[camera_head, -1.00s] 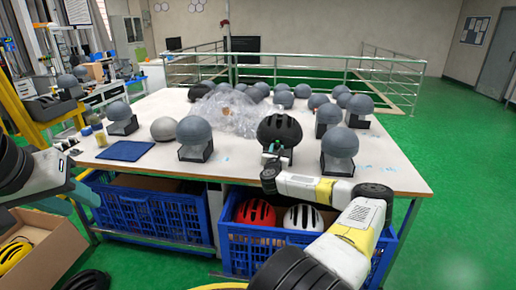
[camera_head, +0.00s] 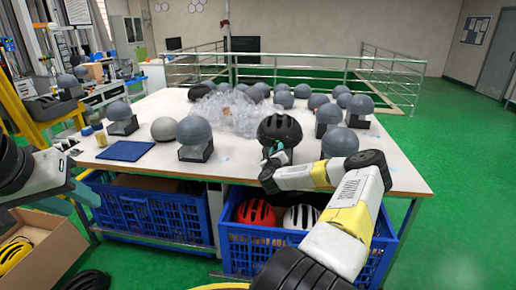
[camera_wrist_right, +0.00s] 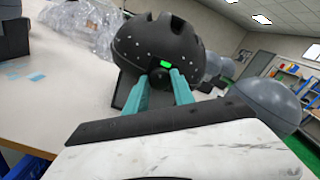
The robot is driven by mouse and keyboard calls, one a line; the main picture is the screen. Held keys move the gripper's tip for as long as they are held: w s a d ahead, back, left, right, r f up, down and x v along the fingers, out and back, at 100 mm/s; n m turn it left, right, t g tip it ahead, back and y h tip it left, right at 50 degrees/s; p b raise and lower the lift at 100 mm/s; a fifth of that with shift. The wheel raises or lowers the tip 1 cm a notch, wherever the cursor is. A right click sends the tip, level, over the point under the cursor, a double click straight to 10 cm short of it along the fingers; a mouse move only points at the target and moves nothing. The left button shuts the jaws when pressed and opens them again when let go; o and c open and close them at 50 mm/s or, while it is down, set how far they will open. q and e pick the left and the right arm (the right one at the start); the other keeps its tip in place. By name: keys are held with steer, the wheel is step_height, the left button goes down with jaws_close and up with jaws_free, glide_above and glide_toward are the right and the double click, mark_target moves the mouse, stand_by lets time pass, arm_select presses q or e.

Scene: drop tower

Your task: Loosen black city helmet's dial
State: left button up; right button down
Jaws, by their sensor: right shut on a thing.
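The black city helmet (camera_head: 279,128) sits on a stand near the front edge of the white table, with a small green mark on its near side. It also shows in the right wrist view (camera_wrist_right: 158,42), where the green mark sits just above the fingertips. My right gripper (camera_wrist_right: 162,78) reaches the back of the helmet, its two teal fingers closed in at the dial (camera_wrist_right: 162,73), which is mostly hidden between them. In the head view the right gripper (camera_head: 272,156) is small at the helmet's lower front. My left gripper (camera_head: 80,190) is low at the left, its fingertips not clearly shown.
Grey headforms (camera_head: 194,136) stand around the helmet, one close on its right (camera_head: 340,143). Clear plastic wrap (camera_head: 228,112) lies behind. Blue crates (camera_head: 240,262) with red and white helmets are under the table. A blue mat (camera_head: 126,151) lies at the table's left.

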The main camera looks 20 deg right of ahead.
steer(key=n, duration=0.3)
steer(key=shift+n, duration=0.4)
steer(key=n, duration=0.4)
steer(key=shift+a+n, duration=0.1)
steer(key=shift+n, duration=0.2)
steer(key=n, duration=1.1)
steer(key=shift+n, duration=0.4)
steer(key=n, duration=0.3)
steer(key=shift+n, duration=0.3)
steer(key=n, duration=0.6)
steer(key=shift+n, duration=0.3)
